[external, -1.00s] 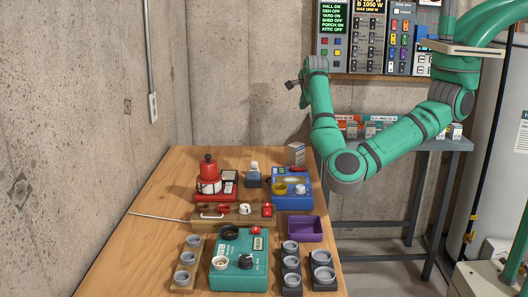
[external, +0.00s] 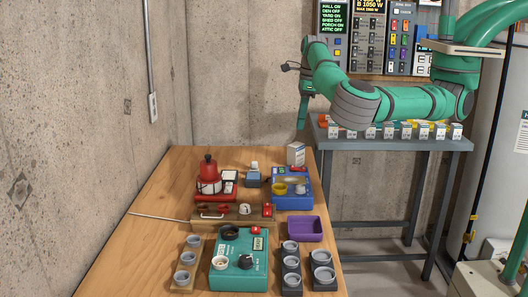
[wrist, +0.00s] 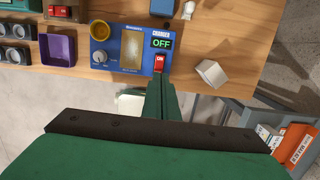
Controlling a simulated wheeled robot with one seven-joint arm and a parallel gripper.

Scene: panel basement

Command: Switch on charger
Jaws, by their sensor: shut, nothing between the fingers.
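The charger is a blue box (external: 306,200) at the right side of the wooden table. It also shows in the wrist view (wrist: 104,62), with a knob, a yellow ring and a tan panel. Its green display (wrist: 161,43) reads OFF. Below the display is a red switch (wrist: 160,63) marked ON. My gripper (wrist: 160,80) is shut and empty, its fingertips just below the red switch in the wrist picture. In the external view my gripper (external: 302,124) points down, above and beyond the charger; contact with the switch is not visible.
A white box (wrist: 210,73) stands beside the charger near the table edge. A purple tray (external: 305,229) and a teal device (external: 239,270) are nearer. A red-topped device (external: 208,180) stands to the left. A metal bench (external: 400,144) with small boxes stands behind.

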